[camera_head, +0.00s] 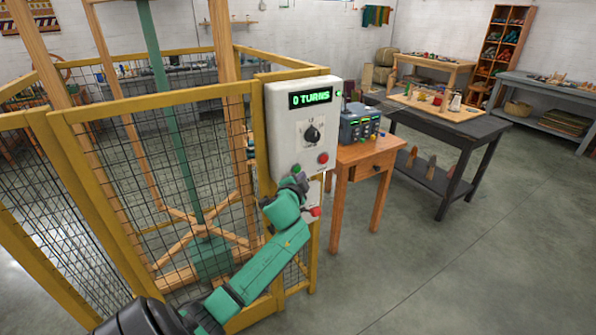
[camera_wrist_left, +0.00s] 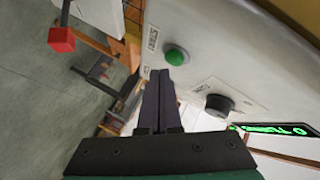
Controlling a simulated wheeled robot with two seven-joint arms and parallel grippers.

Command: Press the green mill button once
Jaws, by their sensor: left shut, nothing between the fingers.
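The pale control box (camera_head: 288,105) is on the yellow-framed mesh cage. Its display (camera_head: 310,98) reads 0 TURNS, with a black dial (camera_head: 312,134) and a red button (camera_head: 323,157) below. The round green button (camera_wrist_left: 176,56) shows clearly in the left wrist view; in the head view I cannot make it out behind my gripper. My left gripper (camera_head: 300,180) is shut and empty at the lower part of the box. In the left wrist view its fingertips (camera_wrist_left: 161,72) appear just beside the green button; I cannot tell the gap to the panel. My right gripper is not in view.
The mesh cage (camera_head: 165,100) encloses a wooden frame at left. A small wooden table (camera_head: 365,152) with a grey device (camera_head: 360,125) stands right of the box. A dark workbench (camera_head: 450,128) is farther right. A red block (camera_wrist_left: 62,38) shows in the wrist view. Floor at right is clear.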

